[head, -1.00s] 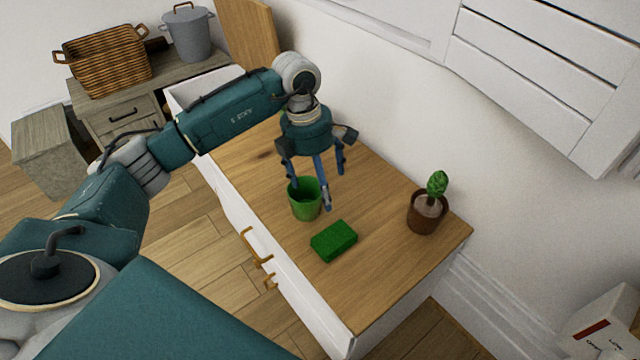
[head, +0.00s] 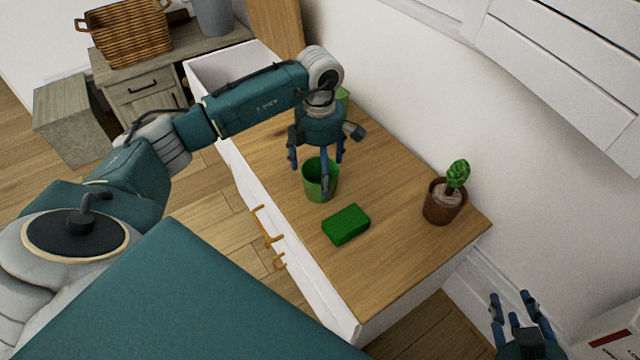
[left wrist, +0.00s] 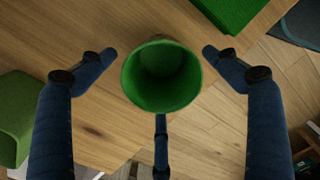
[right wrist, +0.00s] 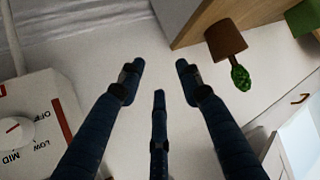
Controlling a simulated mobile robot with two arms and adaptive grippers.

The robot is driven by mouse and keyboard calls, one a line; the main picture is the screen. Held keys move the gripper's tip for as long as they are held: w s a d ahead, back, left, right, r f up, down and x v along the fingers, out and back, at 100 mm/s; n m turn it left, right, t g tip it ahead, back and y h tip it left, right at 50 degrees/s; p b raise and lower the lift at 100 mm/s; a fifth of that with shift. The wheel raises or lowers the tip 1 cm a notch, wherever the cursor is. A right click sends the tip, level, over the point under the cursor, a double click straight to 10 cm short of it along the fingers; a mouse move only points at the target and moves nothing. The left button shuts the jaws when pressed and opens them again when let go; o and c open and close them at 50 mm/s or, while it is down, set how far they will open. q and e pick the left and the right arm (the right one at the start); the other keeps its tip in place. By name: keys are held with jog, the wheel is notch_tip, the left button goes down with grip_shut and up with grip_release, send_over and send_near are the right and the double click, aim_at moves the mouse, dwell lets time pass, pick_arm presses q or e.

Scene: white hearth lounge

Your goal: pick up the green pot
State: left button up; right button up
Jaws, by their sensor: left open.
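The green pot (head: 318,190), an open-topped cup shape, stands upright on the wooden cabinet top. My left gripper (head: 318,172) is open and points down over it, with its fingers spread around the rim. In the left wrist view the pot (left wrist: 160,98) sits between the two side fingers (left wrist: 160,54), with gaps on both sides, and the third finger is below it. My right gripper (head: 512,300) is open and empty, off to the right of the cabinet. Its spread fingers also show in the right wrist view (right wrist: 158,72).
A green block (head: 346,225) lies close in front of the pot. A brown pot with a plant (head: 443,203) stands near the right edge. Another green object (head: 343,96) is partly hidden behind my left gripper. The white wall (head: 420,110) borders the cabinet top (head: 400,270).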

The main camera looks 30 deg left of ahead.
aim_at(320, 179)
pick_arm(q)
notch_tip(320, 179, down, 4)
jog(key=shift+d+r+b, duration=0.15)
jog(key=shift+r+b, duration=0.05)
jog(key=shift+b, duration=0.2)
pick_arm(e)
jog(key=w+a+r+t, duration=0.1)
jog(key=w+r+t, duration=0.1)
jog(key=r, duration=0.3)
jog(key=shift+w+a+t+y, duration=0.25)
jog(key=shift+w+t+y, duration=0.15)
jog(key=shift+w, duration=0.2)
pick_arm(q)
jog(key=shift+c, duration=0.5)
pick_arm(e)
jog(key=shift+r, duration=0.1)
pick_arm(q)
jog(key=c, duration=1.3)
jog(key=shift+r, duration=0.1)
jog(key=shift+c, duration=0.7)
